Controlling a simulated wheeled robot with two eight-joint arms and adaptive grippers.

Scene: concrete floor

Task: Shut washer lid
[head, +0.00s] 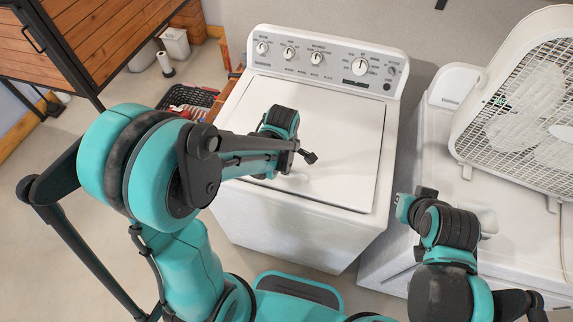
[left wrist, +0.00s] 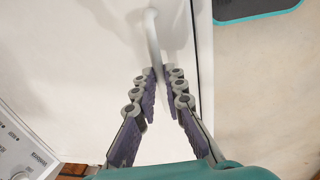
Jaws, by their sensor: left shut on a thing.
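The white washer (head: 290,215) stands in the middle of the head view, with its control panel at the back. Its white lid (head: 345,160) lies flat over the top; I cannot tell if a small gap remains. My left arm reaches across the lid and hides part of it. In the left wrist view, my left gripper (left wrist: 160,82) is shut on a thin, curved white handle (left wrist: 153,35) by the lid's edge.
A second white appliance (head: 520,235) stands to the right, with a white box fan (head: 520,100) leaning on it. A wooden cabinet (head: 90,35) is at the upper left. A black basket (head: 190,97) sits left of the washer.

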